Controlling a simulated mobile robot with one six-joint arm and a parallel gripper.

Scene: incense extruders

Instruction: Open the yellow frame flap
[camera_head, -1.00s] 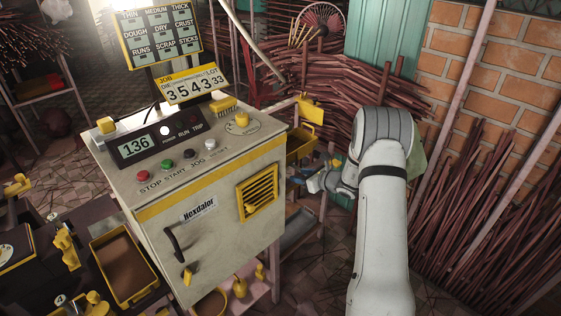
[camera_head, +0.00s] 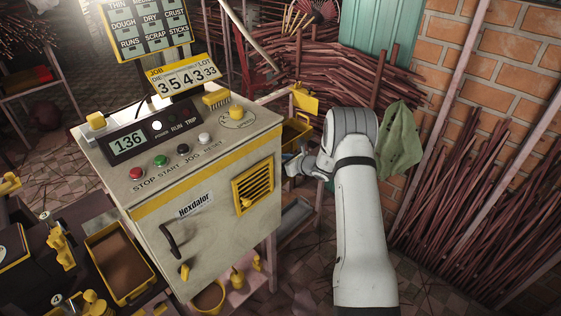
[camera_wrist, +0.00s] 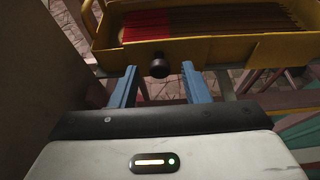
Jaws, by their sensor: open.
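My gripper (camera_wrist: 160,84) is open, with two blue fingers apart. In the wrist view, a dark round knob (camera_wrist: 160,67) on a yellow-framed front (camera_wrist: 205,50) shows just beyond and between the fingertips; contact is not clear. Dark sticks with red ends lie behind that front. In the head view, my gripper (camera_head: 291,161) is right of the cream cabinet, below a yellow tray (camera_head: 296,133), and partly hidden by my wrist. A yellow-framed slatted panel (camera_head: 253,188) is closed on the cabinet's side. I cannot tell which yellow part is the named flap.
The cream cabinet (camera_head: 205,240) stands close to the left of my gripper. A yellow plate (camera_head: 305,100) sticks out above the tray. Bundled sticks (camera_head: 350,85) are behind, and a green cloth (camera_head: 399,140) hangs right of my arm. Bare floor shows at lower right.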

